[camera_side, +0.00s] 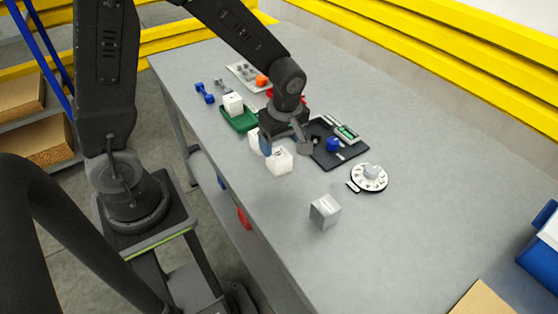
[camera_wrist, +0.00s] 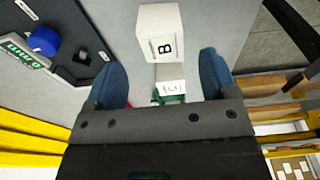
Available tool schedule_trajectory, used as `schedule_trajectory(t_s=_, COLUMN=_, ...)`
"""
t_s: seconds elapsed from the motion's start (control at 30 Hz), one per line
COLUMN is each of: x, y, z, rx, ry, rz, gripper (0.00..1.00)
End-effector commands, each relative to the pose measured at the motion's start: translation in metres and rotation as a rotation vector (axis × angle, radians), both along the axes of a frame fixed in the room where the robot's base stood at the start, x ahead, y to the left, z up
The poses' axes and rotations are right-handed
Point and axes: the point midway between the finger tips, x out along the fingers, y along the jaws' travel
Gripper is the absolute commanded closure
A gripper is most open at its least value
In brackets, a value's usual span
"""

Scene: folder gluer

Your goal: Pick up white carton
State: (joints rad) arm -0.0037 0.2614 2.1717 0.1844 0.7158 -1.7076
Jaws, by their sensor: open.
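Several white cartons show in the side view. A near one (camera_side: 279,161) stands on the table just below my gripper (camera_side: 284,143), a second (camera_side: 256,141) is partly hidden behind it, and a third (camera_side: 233,104) is on a green tray (camera_side: 243,121). In the wrist view a white carton marked B (camera_wrist: 158,30) stands just beyond my open blue fingers (camera_wrist: 163,80). A smaller-looking carton marked C (camera_wrist: 170,81) shows between the fingers, farther off, with some green below it. Nothing is held. I cannot tell whether the fingers reach either side of B.
A white dial (camera_side: 369,177) and a grey box (camera_side: 325,211) stand in front. Blue dumbbell-like pieces (camera_side: 204,93) lie at the back left.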

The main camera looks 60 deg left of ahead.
Motion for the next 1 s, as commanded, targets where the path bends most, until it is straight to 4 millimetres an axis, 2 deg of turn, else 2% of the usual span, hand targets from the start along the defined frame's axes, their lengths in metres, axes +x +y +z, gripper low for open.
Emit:
schedule_trajectory(t_s=0.4, x=-0.004, y=0.005, z=-0.049, rx=0.0, ry=0.003, rz=-0.001, gripper=0.21)
schedule_trajectory(t_s=0.7, x=-0.003, y=0.006, z=-0.052, rx=0.0, ry=0.0, rz=-0.002, gripper=0.22)
schedule_trajectory(t_s=1.0, x=-0.003, y=0.006, z=-0.052, rx=0.0, ry=0.0, rz=-0.001, gripper=0.51)
